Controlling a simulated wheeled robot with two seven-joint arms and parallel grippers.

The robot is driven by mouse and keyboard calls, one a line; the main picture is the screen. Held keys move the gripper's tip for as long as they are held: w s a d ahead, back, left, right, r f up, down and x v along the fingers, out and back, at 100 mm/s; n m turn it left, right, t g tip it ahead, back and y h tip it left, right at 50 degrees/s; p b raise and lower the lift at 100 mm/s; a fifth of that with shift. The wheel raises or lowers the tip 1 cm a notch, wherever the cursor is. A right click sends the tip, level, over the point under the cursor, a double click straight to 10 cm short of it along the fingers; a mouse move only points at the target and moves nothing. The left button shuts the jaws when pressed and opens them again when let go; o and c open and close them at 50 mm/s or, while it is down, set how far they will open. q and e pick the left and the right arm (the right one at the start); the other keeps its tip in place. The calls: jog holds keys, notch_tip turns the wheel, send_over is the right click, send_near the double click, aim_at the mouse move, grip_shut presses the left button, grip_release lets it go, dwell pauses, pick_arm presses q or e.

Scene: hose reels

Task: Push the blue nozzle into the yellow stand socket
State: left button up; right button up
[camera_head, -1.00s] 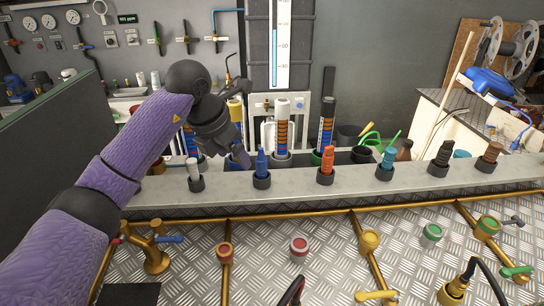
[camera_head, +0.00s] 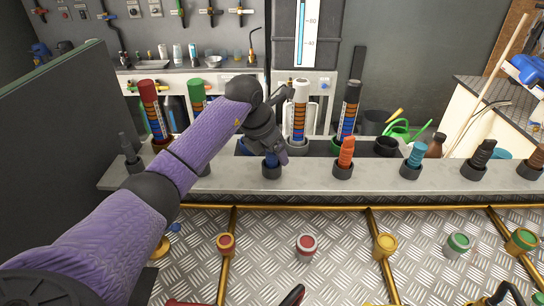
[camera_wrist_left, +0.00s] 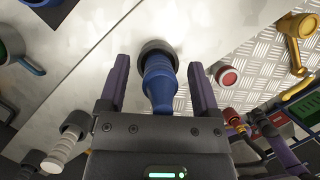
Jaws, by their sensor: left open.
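The blue nozzle (camera_head: 271,163) stands upright in a dark holder (camera_head: 272,172) on the grey ledge. It also shows in the left wrist view (camera_wrist_left: 160,84), still inside its dark ring. My left gripper (camera_head: 275,156) is over it from above; its two purple fingers are open, one on each side of the nozzle, with visible gaps. The fingers partly hide the nozzle in the head view. A yellow socket (camera_head: 385,246) stands on the checkered metal floor plate below the ledge, to the right of the nozzle.
An orange nozzle (camera_head: 346,152) stands right of the blue one, then a teal nozzle (camera_head: 416,155) and darker ones. Tall banded cylinders stand behind the ledge. A red socket (camera_head: 307,246) and a green socket (camera_head: 457,244) flank the yellow one. Brass pipes cross the plate.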

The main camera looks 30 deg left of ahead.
pick_arm(q)
grip_shut()
jog(key=shift+r, duration=0.1)
